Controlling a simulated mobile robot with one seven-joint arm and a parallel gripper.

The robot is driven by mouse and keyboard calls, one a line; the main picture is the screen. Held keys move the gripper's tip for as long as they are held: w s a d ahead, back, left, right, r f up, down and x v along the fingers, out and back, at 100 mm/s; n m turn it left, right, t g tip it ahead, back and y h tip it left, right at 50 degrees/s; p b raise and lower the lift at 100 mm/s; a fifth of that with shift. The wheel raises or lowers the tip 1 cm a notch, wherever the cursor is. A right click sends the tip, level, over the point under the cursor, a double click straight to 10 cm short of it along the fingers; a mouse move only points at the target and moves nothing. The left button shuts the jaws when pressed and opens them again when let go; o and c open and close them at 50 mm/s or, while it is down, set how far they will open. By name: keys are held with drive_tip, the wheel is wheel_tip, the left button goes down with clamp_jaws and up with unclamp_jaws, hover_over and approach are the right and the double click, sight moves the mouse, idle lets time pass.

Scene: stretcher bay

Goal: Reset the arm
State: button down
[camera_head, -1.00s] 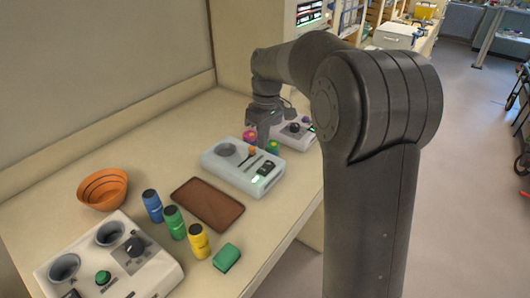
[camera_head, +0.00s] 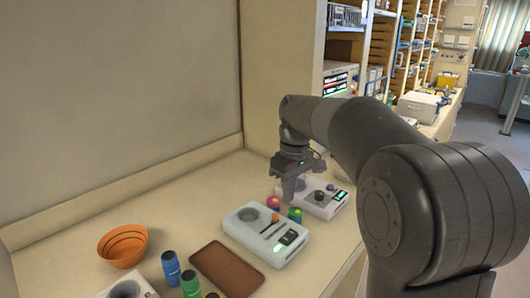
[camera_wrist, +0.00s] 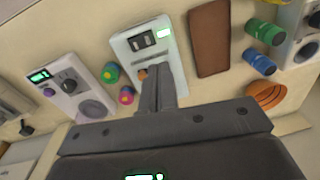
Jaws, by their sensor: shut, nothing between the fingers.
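My gripper (camera_head: 289,198) is at the end of my dark grey arm, above the back part of the counter. In the wrist view its fingers (camera_wrist: 158,72) are together with nothing between them. They point down over a pale device (camera_wrist: 141,42) with an orange knob and a lit green screen. In the head view this device (camera_head: 250,222) stands in front of the gripper. A pink-topped item (camera_head: 273,203) and a green item (camera_head: 295,214) stand close by. I cannot tell the exact height of the fingertips above the counter.
A second device (camera_head: 325,201) stands at the right by the counter edge. A brown tray (camera_head: 228,271), an orange bowl (camera_head: 123,248), a blue bottle (camera_head: 171,267) and a green bottle (camera_head: 190,285) are nearer. A wall bounds the left; shelves (camera_head: 385,50) stand behind.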

drive_tip(key=s+d+f+m+t, duration=0.1)
drive_tip(key=s+d+m+t, duration=0.1)
drive_tip(key=s, duration=1.1)
drive_tip(key=s+d+f+m+t, duration=0.2)
drive_tip(key=s+m, duration=0.4)
drive_tip(key=s, duration=0.7)
drive_tip(key=shift+s+d+f+t+h, duration=0.15)
drive_tip(key=shift+d+f+t+h, duration=0.25)
drive_tip(key=shift+t, duration=0.6)
drive_tip(key=shift+d+r, duration=0.1)
drive_tip(key=shift+r, duration=0.05)
idle(0.4)
